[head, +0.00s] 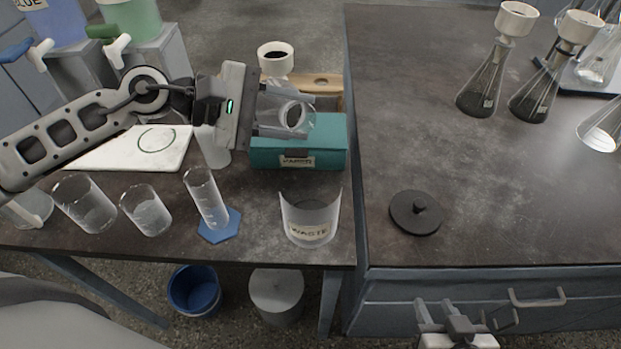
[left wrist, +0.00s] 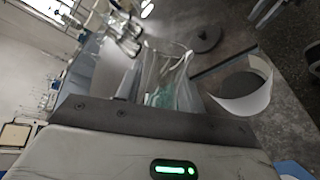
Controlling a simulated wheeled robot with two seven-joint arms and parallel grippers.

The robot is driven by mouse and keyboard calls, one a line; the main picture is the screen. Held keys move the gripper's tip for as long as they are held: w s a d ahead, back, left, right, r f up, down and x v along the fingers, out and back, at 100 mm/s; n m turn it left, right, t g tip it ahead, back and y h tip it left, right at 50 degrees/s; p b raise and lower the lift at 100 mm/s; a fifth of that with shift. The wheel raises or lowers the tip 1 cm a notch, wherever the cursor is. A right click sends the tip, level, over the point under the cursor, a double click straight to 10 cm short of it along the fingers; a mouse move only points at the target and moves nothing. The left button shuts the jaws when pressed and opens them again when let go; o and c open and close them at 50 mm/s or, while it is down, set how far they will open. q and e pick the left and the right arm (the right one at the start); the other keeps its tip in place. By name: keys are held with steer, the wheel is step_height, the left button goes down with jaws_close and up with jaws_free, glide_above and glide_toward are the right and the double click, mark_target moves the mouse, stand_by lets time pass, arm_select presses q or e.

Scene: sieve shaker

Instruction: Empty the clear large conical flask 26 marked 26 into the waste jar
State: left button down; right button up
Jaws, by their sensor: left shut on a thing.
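My left gripper (head: 272,112) is shut on a clear glass flask (head: 298,122), held in the air above the teal box. The flask looks tipped on its side, with its round opening facing right and toward me. It also shows in the left wrist view (left wrist: 165,78), looking clear with no coloured liquid I can make out. No number on it is readable. The clear waste jar (head: 310,220), labelled WASTE, stands open near the table's front edge, below and apart from the flask; it also shows in the left wrist view (left wrist: 243,90). My right gripper (head: 458,326) is low at the bottom right; its opening is unclear.
A teal box (head: 300,150) stands behind the waste jar. A measuring cylinder (head: 206,200) on a blue base and two beakers (head: 84,203) stand left of the jar. A black knobbed lid (head: 416,212) lies on the right bench. Flasks with white funnels (head: 484,85) stand far right.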

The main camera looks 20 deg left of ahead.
arm_select(q)
steer(key=shift+f+m, duration=0.4)
steer(key=shift+f, duration=0.2)
arm_select(e)
steer(key=shift+r, duration=0.15)
arm_select(q)
steer(key=shift+f+m+t+y+p, duration=0.2)
steer(key=shift+m+t+y+p, duration=0.1)
steer(key=shift+p, duration=0.2)
arm_select(e)
steer(key=shift+s+d, duration=0.1)
steer(key=shift+s, duration=0.05)
